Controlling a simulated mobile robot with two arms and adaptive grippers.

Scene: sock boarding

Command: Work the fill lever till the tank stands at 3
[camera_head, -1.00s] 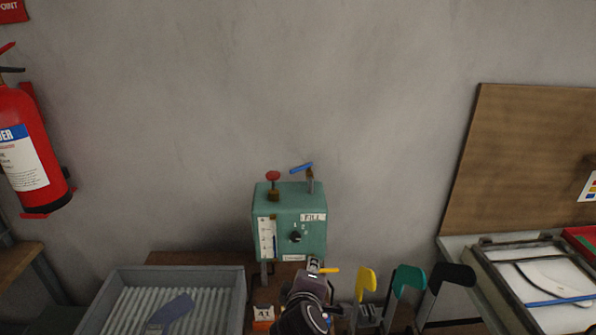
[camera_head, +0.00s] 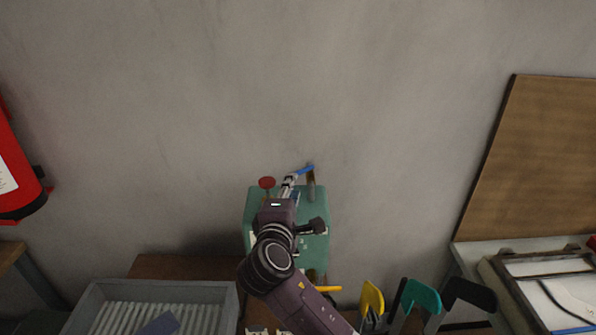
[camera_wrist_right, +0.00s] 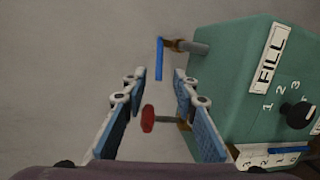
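The green tank box (camera_head: 316,250) stands against the wall, with a FILL label (camera_wrist_right: 271,57) on its front. The blue fill lever (camera_head: 305,169) sits on a post on its top. It also shows in the right wrist view (camera_wrist_right: 159,62), its near end between the fingertips, with no clear contact. My right gripper (camera_head: 289,182) is open above the box. A red knob (camera_wrist_right: 148,118) lies lower between the fingers in that view. The gauge strip (camera_wrist_right: 262,159) is partly in view, with a blue mark near its 0 end; the exact level is unclear. My left gripper is out of view.
A black dial (camera_wrist_right: 297,115) numbered 1 to 3 is on the box front. A grey ribbed tray (camera_head: 212,291) is at lower left; yellow (camera_head: 371,297), teal (camera_head: 420,296) and black (camera_head: 470,293) shapes stand at lower right. The wall is close behind the box.

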